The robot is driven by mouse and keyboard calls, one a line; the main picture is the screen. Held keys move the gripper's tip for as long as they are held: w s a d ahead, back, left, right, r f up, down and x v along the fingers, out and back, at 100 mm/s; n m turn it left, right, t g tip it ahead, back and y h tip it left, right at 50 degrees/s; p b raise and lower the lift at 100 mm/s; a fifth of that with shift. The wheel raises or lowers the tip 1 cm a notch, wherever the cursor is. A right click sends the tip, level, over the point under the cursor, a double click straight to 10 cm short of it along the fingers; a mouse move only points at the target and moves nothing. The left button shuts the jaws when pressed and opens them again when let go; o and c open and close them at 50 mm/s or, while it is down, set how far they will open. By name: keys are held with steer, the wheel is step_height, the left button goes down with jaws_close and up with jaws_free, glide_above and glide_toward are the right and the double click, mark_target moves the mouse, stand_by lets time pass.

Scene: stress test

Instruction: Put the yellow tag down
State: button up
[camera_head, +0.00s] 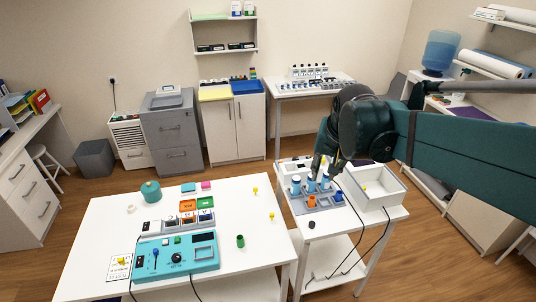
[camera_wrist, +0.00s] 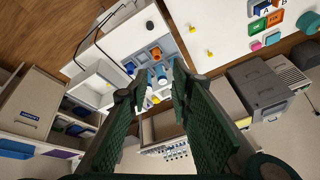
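Two small yellow tags (camera_head: 255,190) (camera_head: 271,216) stand on the right part of the large white table; they also show in the wrist view (camera_wrist: 193,28) (camera_wrist: 209,53). Another yellow piece (camera_head: 365,188) is in the white bin, and one (camera_head: 122,261) is on a white card at the table's left. My gripper (camera_head: 321,168) hangs over the small side table, above the blue-capped bottles. In the wrist view its fingers (camera_wrist: 160,80) are apart. A yellow spot (camera_wrist: 155,99) shows between them; I cannot tell whether it touches a finger.
The side table holds a grey rack (camera_head: 322,203) with bottles and an orange cup (camera_head: 311,201), and the white bin (camera_head: 390,192). A teal device (camera_head: 176,258), coloured blocks and a green cup (camera_head: 240,241) are on the large table. Its right part has free room.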

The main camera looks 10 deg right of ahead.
steer(key=s+a+f+n+t, duration=0.2)
steer(key=s+a+n, duration=0.4)
steer(key=s+a, duration=0.4)
steer(key=s+f, duration=0.1)
steer(key=s, duration=0.3)
steer(key=shift+s+a+t+y, duration=0.2)
steer(key=shift+t+y, duration=0.1)
steer(key=shift+y, duration=0.1)
steer(key=shift+o, duration=0.7)
